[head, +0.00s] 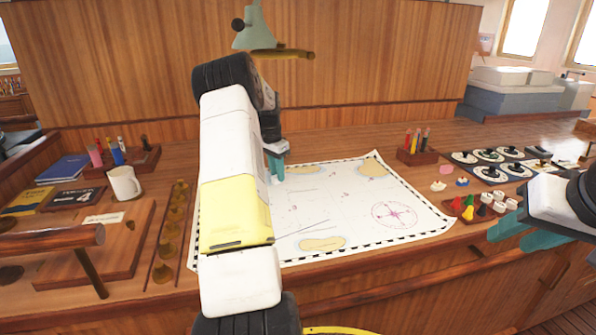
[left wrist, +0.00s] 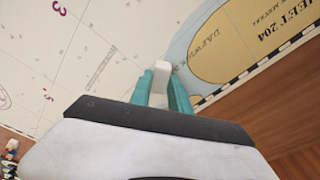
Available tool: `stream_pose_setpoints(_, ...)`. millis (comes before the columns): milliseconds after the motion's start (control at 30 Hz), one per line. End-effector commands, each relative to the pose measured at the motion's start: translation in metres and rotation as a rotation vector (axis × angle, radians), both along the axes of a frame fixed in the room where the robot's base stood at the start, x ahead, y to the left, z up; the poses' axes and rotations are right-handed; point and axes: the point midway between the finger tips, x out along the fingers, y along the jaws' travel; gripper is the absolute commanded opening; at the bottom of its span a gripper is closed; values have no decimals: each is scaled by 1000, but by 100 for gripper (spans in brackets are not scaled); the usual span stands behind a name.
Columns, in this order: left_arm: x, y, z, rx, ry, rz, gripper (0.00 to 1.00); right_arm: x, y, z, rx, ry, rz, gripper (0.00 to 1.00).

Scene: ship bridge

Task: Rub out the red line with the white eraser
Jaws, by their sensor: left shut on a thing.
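My left gripper (head: 275,168) is over the far left part of the white chart (head: 345,205). In the left wrist view its two teal fingers (left wrist: 162,92) are shut on the white eraser (left wrist: 161,73), whose end sticks out between them over the chart, near a tan patch. I cannot tell if the eraser touches the paper. No red line can be made out in either view; my left arm covers part of the chart. Thin dark lines (head: 303,228) show on its lower left. My right gripper (head: 526,232) is open and empty at the right, beyond the chart's edge.
A white mug (head: 124,183), books (head: 62,169) and a wooden board (head: 100,238) are left of the chart. A pencil holder (head: 417,156), dials (head: 487,156) and a tray of coloured pieces (head: 478,207) are at the right. A lamp (head: 255,30) hangs above.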

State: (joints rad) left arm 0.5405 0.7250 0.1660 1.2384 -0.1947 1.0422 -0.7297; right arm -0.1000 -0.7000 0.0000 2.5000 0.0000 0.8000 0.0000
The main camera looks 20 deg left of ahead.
Motion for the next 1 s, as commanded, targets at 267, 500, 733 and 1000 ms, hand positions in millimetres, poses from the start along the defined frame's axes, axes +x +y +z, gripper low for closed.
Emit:
stream_pose_setpoints(267,11,-11,0,-1,0,0,0,0,0,0,0,0,0,36)
stream_pose_setpoints(500,12,-11,0,-1,0,-1,0,0,0,0,0,0,0,36)
stream_pose_setpoints(733,24,-21,-1,-1,-1,-3,0,0,0,0,0,0,0,36)
stream_pose_setpoints(1000,31,-28,-1,-1,0,-1,0,0,0,0,0,0,0,36)
